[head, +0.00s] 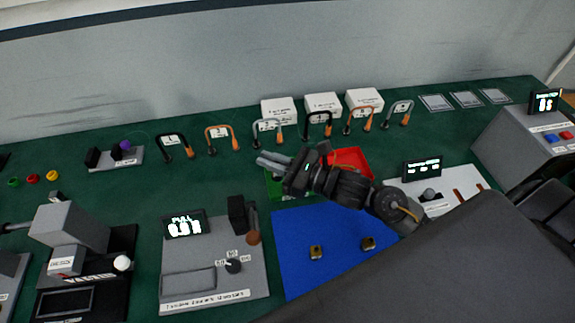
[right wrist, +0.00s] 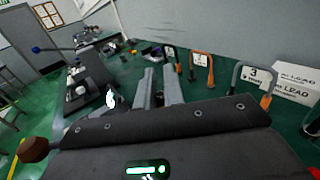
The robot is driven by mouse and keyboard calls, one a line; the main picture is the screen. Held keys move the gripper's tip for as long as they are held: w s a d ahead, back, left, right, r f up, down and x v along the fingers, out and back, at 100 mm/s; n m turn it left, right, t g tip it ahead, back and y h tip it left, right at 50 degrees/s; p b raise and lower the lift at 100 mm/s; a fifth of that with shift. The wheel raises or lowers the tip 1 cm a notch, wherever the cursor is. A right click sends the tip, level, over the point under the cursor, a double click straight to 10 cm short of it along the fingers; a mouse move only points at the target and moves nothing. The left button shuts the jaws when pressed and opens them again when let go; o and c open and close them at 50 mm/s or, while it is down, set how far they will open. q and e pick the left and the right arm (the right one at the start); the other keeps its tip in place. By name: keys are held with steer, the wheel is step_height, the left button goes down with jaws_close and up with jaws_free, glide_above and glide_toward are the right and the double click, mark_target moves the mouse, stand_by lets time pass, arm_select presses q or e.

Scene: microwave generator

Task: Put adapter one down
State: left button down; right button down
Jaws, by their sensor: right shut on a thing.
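My right gripper (head: 271,161) reaches in from the right, above the table at the near side of the row of numbered loops. Its two grey fingers also show in the right wrist view (right wrist: 162,90). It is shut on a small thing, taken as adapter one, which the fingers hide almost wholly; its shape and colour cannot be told. Two small brass-coloured pieces, one on the left (head: 316,252) and one on the right (head: 368,243), rest apart on the blue mat (head: 300,277). My left gripper is not in view.
A green bin (head: 272,188) and a red bin (head: 352,157) lie under and beside my right gripper. Several orange-handled loops, including one marked 3 (head: 268,130), stand behind, before white boxes (head: 323,103). A grey panel with a display (head: 205,255) stands left of the mat.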

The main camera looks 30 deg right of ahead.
steer(key=w+d+f+b, duration=0.3)
steer(key=w+d+f, duration=0.2)
steer(key=d+f, duration=0.1)
steer(key=shift+w+f+b, duration=0.3)
steer(key=shift+f+b, duration=0.05)
steer(key=shift+f, duration=0.05)
steer(key=f, duration=0.1)
steer(key=f+b, duration=0.2)
steer(key=f, duration=0.1)
steer(key=shift+w+d, duration=0.3)
steer(key=shift+d, duration=0.1)
steer(key=shift+s+a+f+b, duration=0.1)
steer(key=shift+a+f+b, duration=0.05)
steer(key=shift+f+b, duration=0.55)
steer(key=c, duration=1.5)
jaws_free()
steer(key=shift+a+r, duration=0.1)
